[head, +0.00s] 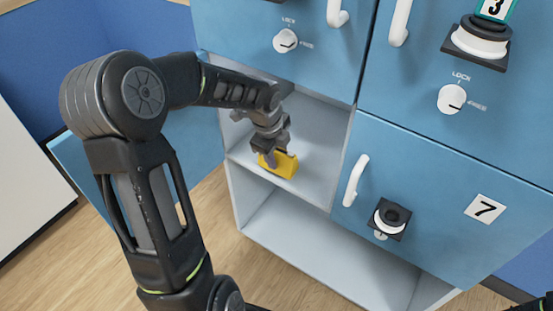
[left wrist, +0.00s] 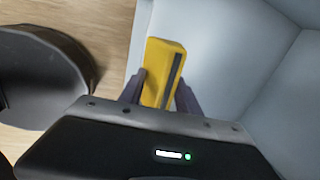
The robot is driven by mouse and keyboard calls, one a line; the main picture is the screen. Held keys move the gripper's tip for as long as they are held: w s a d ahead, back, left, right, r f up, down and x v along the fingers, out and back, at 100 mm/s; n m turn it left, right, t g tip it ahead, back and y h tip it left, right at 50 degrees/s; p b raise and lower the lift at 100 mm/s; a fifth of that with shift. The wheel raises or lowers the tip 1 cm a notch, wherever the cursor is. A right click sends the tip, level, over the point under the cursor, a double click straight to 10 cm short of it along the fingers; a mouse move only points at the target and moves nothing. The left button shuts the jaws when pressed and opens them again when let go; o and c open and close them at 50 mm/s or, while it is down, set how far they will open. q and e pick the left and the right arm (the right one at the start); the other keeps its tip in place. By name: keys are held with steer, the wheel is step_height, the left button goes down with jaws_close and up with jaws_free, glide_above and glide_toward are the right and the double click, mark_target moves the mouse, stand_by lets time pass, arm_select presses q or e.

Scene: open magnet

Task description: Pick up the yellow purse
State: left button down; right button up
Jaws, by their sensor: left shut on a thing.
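The yellow purse (head: 281,165) is a small yellow block-like thing at the front of an open cabinet compartment (head: 318,140) in the head view. My left gripper (head: 268,152) reaches into the compartment from the left and is shut on the purse. In the left wrist view the purse (left wrist: 163,73) sits between the two fingers (left wrist: 160,92), with a dark strip along one side. I cannot tell whether the purse touches the shelf. My right gripper cannot be made out; only a dark bit shows at the lower right corner of the head view.
A blue door (head: 180,150) stands open left of the compartment. The closed door marked 7 (head: 440,205) has a white handle (head: 356,180) close on the right. Locked-style knobs (head: 285,41) sit above. A lower shelf space (head: 310,245) is empty. Wooden floor (head: 110,255) lies below.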

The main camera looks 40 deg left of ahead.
arm_select(q)
steer(key=s+d, duration=0.1)
steer(key=s, duration=1.7)
steer(key=shift+w+d+r, duration=0.1)
